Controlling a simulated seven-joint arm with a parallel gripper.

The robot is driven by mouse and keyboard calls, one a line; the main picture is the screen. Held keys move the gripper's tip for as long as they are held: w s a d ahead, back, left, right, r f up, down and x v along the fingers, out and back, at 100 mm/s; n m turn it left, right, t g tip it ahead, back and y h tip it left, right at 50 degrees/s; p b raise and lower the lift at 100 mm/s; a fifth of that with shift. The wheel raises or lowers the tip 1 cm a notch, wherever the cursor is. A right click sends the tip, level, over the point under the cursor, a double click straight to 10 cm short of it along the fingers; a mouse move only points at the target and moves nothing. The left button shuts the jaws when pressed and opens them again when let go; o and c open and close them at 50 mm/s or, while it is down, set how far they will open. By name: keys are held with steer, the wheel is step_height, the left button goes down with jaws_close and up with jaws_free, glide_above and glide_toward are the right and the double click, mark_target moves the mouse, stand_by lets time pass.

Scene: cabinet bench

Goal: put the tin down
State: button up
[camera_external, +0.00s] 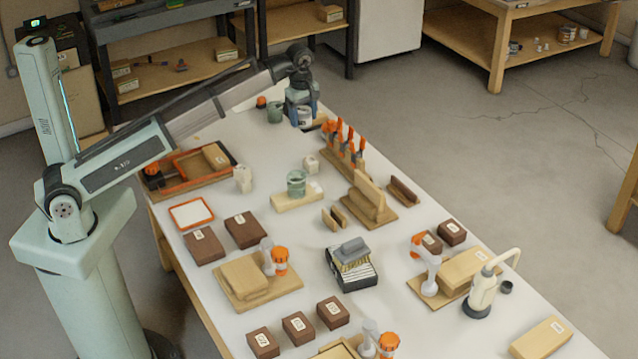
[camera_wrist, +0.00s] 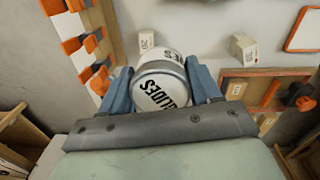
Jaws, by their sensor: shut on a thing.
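The tin (camera_wrist: 161,88) is a white and grey cylinder with dark lettering, seen close up in the wrist view. My gripper (camera_wrist: 158,92) has its two blue fingers shut on the tin's sides. In the external view my gripper (camera_external: 301,106) is at the far end of the white bench (camera_external: 240,130), with the pale tin (camera_external: 303,117) between its fingers. I cannot tell whether the tin's underside touches the bench top.
A green cup (camera_external: 274,112) stands just left of my gripper. A rack of orange-handled clamps (camera_external: 343,142) stands to the near right. An orange-edged tray (camera_external: 190,167) lies at the left edge. Blocks, boxes and a glass jar (camera_external: 296,183) occupy the nearer bench.

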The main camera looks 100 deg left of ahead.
steer(key=s+a+n, duration=0.1)
steer(key=s+a, duration=0.2)
steer(key=s, duration=0.4)
steer(key=s+a+n, duration=0.1)
steer(key=s+a, duration=0.2)
steer(key=s, duration=0.3)
glide_toward(272, 163)
steer(key=shift+w+d+f, duration=0.1)
steer(key=shift+f, duration=1.45)
steer(key=shift+w+f, duration=0.1)
steer(key=shift+f, duration=1.45)
steer(key=shift+f, duration=0.1)
steer(key=o, duration=1.1)
steer(key=r, duration=1.2)
steer(key=shift+s+d+r, duration=0.15)
steer(key=shift+d, duration=0.1)
